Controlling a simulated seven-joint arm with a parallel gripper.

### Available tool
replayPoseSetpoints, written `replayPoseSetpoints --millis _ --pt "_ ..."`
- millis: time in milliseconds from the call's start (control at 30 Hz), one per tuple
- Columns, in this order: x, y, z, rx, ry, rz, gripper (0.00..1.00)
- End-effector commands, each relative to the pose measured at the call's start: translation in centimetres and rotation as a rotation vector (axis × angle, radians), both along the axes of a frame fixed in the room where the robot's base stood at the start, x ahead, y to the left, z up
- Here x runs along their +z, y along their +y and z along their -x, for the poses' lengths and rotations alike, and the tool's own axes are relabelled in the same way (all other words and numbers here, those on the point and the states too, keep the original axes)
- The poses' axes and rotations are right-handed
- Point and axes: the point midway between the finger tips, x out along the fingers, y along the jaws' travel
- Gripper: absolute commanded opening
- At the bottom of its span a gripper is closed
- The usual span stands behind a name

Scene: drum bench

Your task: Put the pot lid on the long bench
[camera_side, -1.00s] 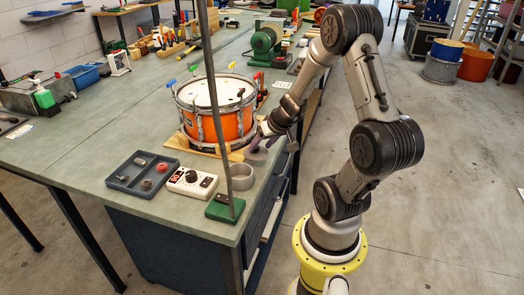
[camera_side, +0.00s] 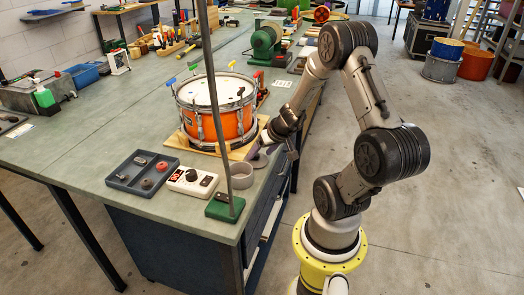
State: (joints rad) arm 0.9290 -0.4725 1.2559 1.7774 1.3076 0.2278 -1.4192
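The long bench (camera_side: 75,152) has a grey-green top and runs from the front left toward the back. My gripper (camera_side: 259,153) is low over its right edge, just right of the drum and behind a small grey ring. My gripper's fingers are small and partly hidden by the wrist, so I cannot tell if they are open or shut. I cannot make out a pot lid in this view; whether something is between the fingers is unclear.
An orange drum (camera_side: 232,125) stands on a wooden board beside my gripper. A grey ring (camera_side: 241,176), a white control box (camera_side: 192,182), a parts tray (camera_side: 142,173) and a green-footed post (camera_side: 224,207) are at the front.

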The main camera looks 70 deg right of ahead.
Motion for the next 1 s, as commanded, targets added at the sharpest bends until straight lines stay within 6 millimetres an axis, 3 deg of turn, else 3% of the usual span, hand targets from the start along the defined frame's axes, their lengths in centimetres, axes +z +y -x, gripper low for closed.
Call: replayPoseSetpoints --millis 33,100,567,1000 --pt "0.0 0.0 0.0 0.0 0.0 0.0 0.84" --pt "0.0 0.0 0.0 0.0 0.0 0.0 0.96" --pt "0.6 0.0 0.0 0.001 0.0 0.001 0.96" --pt "5.7 1.3 2.5 -0.001 -0.002 0.003 0.96"
